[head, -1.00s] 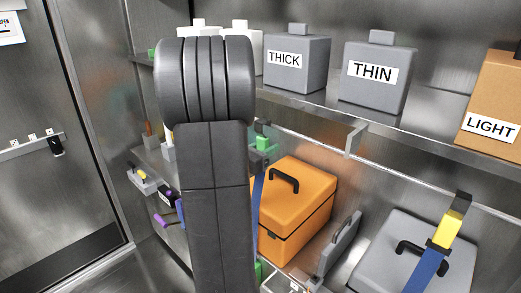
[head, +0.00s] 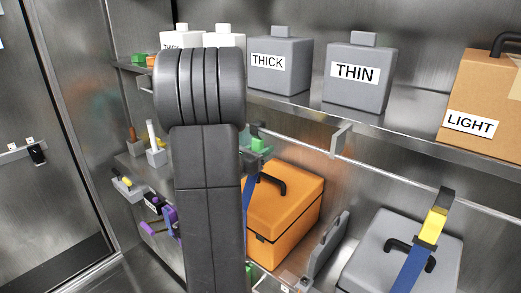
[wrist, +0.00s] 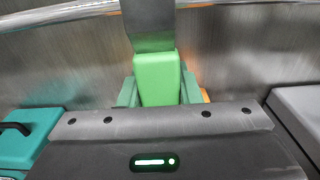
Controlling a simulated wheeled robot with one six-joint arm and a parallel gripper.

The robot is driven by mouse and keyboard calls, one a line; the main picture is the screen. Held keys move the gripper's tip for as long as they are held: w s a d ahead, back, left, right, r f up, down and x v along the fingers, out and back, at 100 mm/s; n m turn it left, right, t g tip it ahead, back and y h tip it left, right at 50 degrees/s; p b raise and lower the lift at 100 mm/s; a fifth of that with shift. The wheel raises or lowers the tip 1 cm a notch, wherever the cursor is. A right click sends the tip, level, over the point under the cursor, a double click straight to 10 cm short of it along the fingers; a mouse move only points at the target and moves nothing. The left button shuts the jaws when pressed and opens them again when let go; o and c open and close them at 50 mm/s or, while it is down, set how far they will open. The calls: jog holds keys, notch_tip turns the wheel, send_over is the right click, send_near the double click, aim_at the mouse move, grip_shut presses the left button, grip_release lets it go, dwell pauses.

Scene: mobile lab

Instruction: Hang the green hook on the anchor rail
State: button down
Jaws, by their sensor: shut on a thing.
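The green hook (wrist: 155,80) sits between the dark green fingers of my gripper (wrist: 158,92) in the wrist view. Its grey upper part (wrist: 148,25) rises across the anchor rail (wrist: 60,13); I cannot tell whether it is over the rail or only in front of it. In the head view a bit of the green hook (head: 257,129) shows beside my arm, close to the rail (head: 400,170). A blue strap (head: 251,188) hangs below it. My arm hides most of the gripper there.
A yellow hook (head: 433,226) with a blue strap is at the rail's right, by a grey case (head: 370,262). An orange case (head: 283,215) stands below the green hook. A rail bracket (head: 341,138) is to the right. The shelf above holds grey containers (head: 358,80) and a cardboard box (head: 480,90).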

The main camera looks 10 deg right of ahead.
jog(key=c, duration=1)
grip_release()
jog(key=shift+o, duration=0.2)
jog(key=b+v, duration=0.3)
jog(key=v, duration=1.1)
jog(key=p+x, duration=0.3)
jog(key=x, duration=1.1)
jog(key=shift+r, duration=0.2)
jog(key=shift+p, duration=0.35)
jog(key=shift+f, duration=0.1)
